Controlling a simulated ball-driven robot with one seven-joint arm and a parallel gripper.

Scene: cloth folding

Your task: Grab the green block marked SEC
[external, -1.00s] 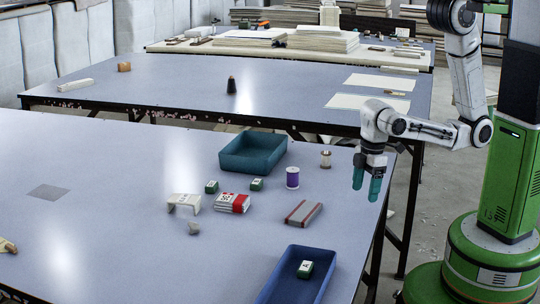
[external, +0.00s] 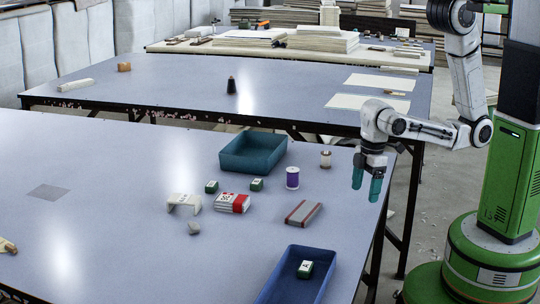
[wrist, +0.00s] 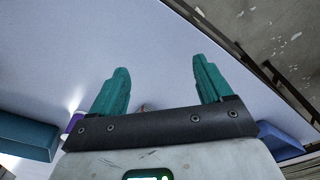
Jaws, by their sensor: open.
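Three small green blocks with white tops show in the external view. One green block (external: 211,187) and another green block (external: 256,184) stand on the near table, in front of the teal tray. A third green block (external: 305,269) lies inside the blue tray. Their markings are too small to read, so I cannot tell which says SEC. My gripper (external: 365,194) is open and empty, pointing down at the table's right edge, apart from every block. In the wrist view my gripper (wrist: 159,64) shows two spread teal fingers with bare table between them; no green block is visible there.
The teal tray (external: 227,165), purple spool (external: 292,181), small spool (external: 326,160), grey-red book (external: 303,213), red-white pack (external: 232,203), white bracket (external: 184,202) and grey lump (external: 194,228) stand around the blocks. The blue tray (external: 325,262) is at the front. The table's left is mostly clear.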

